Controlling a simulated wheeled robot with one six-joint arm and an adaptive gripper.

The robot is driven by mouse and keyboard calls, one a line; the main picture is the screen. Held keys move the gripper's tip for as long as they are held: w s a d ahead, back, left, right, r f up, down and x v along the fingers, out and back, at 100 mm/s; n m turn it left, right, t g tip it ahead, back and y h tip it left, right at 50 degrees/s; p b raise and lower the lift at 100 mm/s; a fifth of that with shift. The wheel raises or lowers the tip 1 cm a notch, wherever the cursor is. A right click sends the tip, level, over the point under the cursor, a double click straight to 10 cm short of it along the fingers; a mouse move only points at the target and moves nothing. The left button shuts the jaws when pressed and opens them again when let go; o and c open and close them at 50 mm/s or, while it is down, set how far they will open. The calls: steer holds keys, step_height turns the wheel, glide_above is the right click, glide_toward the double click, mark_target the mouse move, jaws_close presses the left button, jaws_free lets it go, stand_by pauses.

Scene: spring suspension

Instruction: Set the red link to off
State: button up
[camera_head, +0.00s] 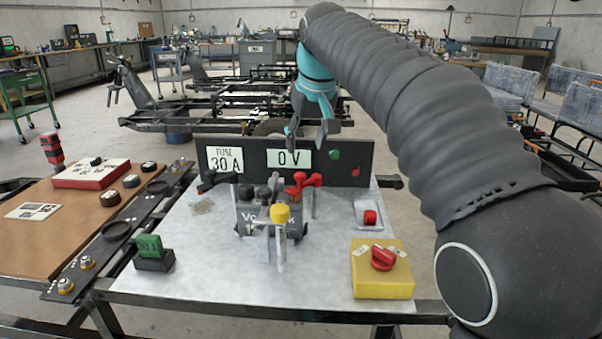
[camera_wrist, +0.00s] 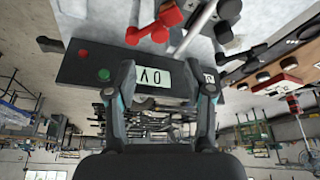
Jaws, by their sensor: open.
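A red piece with a knobbed, branching shape (camera_head: 299,184), likely the red link, sits at the right of a dark battery block (camera_head: 252,218) on the light tabletop. It also shows at the top of the wrist view (camera_wrist: 150,24). A red rotary knob (camera_head: 383,258) sits on a yellow box (camera_head: 383,287) at the front right. My gripper (camera_head: 306,140) is open and empty. It is above and behind the red piece, near the dark display panel (camera_head: 352,161), apart from the red piece. In the wrist view its fingers (camera_wrist: 168,88) frame the panel's display.
The panel carries a "FUSE 30 A" label (camera_head: 225,160) and a display (camera_head: 289,158) reading 0 V. A yellow-capped post (camera_head: 280,213) stands in front of the battery block. A green fuse (camera_head: 150,246) is at the left, a small red button (camera_head: 370,217) at the right.

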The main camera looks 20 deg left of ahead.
mark_target(300, 174)
steer(key=b+x, duration=0.1)
steer(key=x, duration=0.8)
steer(key=shift+f, duration=0.15)
jaws_close()
